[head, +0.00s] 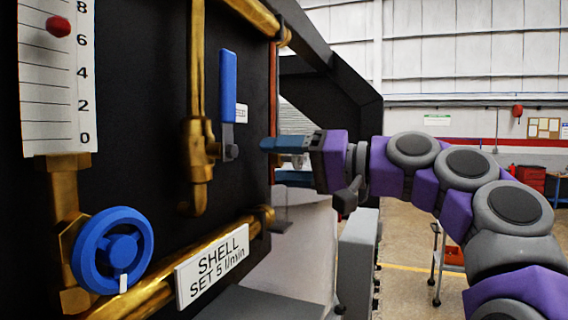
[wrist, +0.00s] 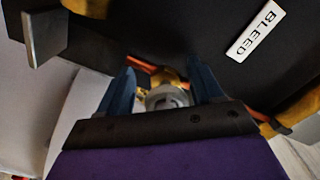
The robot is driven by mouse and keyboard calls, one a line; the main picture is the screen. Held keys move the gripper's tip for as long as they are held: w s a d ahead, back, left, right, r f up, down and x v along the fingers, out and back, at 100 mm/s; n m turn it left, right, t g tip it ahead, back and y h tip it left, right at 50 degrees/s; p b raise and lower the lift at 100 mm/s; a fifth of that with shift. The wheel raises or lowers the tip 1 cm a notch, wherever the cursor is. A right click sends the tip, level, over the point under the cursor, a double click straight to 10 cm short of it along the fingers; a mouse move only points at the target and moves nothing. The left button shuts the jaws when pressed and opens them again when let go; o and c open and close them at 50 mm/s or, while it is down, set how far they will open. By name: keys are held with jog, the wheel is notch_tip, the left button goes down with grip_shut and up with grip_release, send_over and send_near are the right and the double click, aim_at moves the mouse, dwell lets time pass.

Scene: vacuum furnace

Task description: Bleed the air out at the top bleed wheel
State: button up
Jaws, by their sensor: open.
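My gripper (head: 268,145) reaches in from the right toward the dark panel in the head view. In the wrist view its two blue fingers (wrist: 161,78) are apart. A small grey round wheel (wrist: 166,98) with brass behind it shows between the fingers, by an orange-brown pipe. I cannot tell whether the fingers touch it. A white BLEED label (wrist: 255,32) is on the dark panel beside it. In the head view the wheel is mostly hidden behind the gripper.
A blue handwheel (head: 112,250) sits at lower left below a scale (head: 58,95) with a red ball. A blue lever (head: 228,88) stands upright on a brass valve. A SHELL SET 5 l/min sign (head: 213,265) hangs below.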

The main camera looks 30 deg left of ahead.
jog(key=w+d+p, duration=0.1)
jog(key=w+d, duration=0.1)
jog(key=d, duration=1.5)
jog(key=shift+w, duration=0.2)
